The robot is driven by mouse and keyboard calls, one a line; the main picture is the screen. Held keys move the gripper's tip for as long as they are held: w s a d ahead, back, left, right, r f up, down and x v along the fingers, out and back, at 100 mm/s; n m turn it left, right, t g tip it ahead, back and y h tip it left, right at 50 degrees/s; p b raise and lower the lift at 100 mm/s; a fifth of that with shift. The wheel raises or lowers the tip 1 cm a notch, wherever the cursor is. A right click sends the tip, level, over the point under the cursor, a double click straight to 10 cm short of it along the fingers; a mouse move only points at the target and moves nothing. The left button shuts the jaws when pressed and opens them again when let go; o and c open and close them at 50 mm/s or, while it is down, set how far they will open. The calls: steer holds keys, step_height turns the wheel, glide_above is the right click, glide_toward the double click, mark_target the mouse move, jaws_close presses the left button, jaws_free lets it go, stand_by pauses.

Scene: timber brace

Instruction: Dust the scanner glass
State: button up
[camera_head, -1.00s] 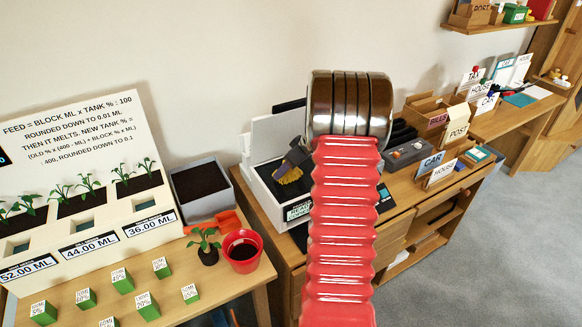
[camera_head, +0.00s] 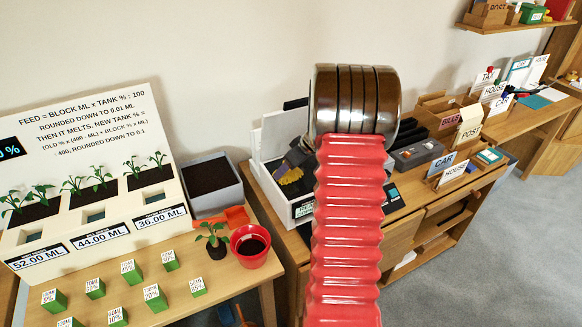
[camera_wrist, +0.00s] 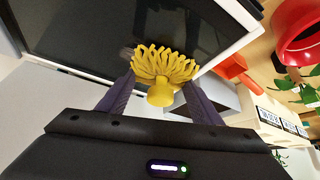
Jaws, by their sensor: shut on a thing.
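The scanner is a white box (camera_head: 278,200) with its pale lid (camera_head: 282,130) raised, on the wooden desk in the head view. Its dark glass (camera_wrist: 85,35) fills the upper left of the wrist view inside a white frame. My gripper (camera_wrist: 150,88) is shut on a yellow duster (camera_wrist: 165,66) with a fluffy fringed head. The duster head shows in front of the dark glass; whether it touches the glass I cannot tell. In the head view the duster (camera_head: 293,177) is over the scanner, and my red arm hides the scanner's right part.
Left of the scanner are a grey soil box (camera_head: 211,186), a red pot (camera_head: 250,246), an orange scoop (camera_head: 237,216) and a small plant (camera_head: 213,240). To the right are a dark grey device (camera_head: 417,154) and labelled sorting trays (camera_head: 447,118). Green blocks (camera_head: 155,298) stand front left.

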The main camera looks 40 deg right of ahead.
steer(key=shift+w+a+f, duration=0.1)
steer(key=shift+w+a, duration=0.05)
steer(key=shift+a, duration=0.4)
steer(key=shift+w+a+f, duration=0.1)
steer(key=shift+a, duration=0.45)
steer(key=shift+r, duration=1.15)
steer(key=c, duration=0.5)
steer(key=shift+d+r, duration=0.2)
steer(key=shift+r, duration=1.75)
steer(key=shift+r, duration=1.55)
